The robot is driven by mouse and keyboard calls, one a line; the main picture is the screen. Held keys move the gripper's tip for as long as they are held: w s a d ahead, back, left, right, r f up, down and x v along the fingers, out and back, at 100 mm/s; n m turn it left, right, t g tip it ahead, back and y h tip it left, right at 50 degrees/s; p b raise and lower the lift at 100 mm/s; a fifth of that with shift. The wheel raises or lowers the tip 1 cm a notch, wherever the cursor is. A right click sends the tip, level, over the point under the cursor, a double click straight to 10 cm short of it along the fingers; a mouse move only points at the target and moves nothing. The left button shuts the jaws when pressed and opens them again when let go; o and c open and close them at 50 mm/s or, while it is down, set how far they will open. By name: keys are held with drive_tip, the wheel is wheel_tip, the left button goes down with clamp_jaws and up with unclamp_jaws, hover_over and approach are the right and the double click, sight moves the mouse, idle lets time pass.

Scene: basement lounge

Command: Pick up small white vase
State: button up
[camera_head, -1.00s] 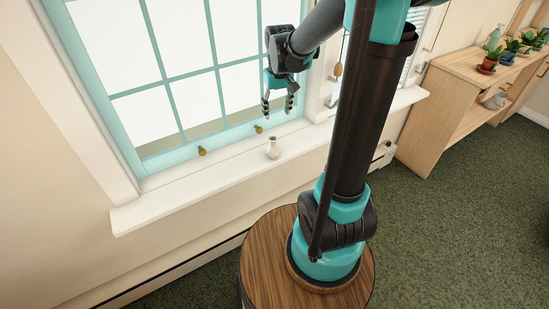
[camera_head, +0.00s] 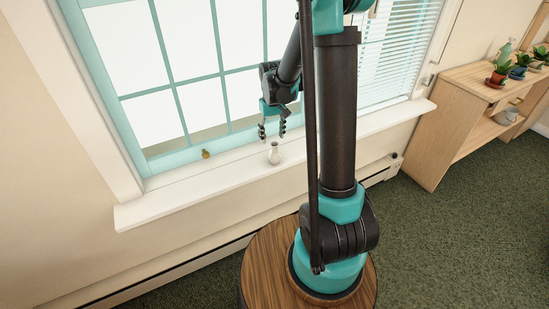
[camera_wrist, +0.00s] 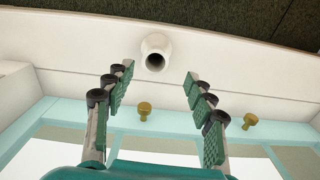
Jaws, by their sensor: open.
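The small white vase (camera_head: 274,154) stands upright on the white windowsill (camera_head: 160,208) in the head view. In the wrist view the vase (camera_wrist: 156,52) shows its dark round mouth, just beyond the fingertips and roughly centred between them. My gripper (camera_head: 271,131) points down, just above the vase in the head view. In the wrist view my gripper (camera_wrist: 158,76) has its two fingers spread wide apart with nothing between the pads. I cannot tell the exact height of the fingertips above the vase.
The teal-framed window (camera_head: 130,92) rises close behind the sill. Brass window knobs (camera_wrist: 144,110) lie near the fingers in the wrist view. The sill is otherwise clear. A wooden shelf (camera_head: 440,125) with potted plants (camera_head: 498,72) stands at the right.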

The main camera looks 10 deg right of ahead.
sight(274, 146)
drive_tip(key=shift+s+d+f, duration=0.1)
drive_tip(key=shift+d+f, duration=0.1)
drive_tip(key=shift+f, duration=1.4)
drive_tip(key=shift+d+f, duration=0.2)
drive_tip(key=shift+f, duration=1.4)
clamp_jaws()
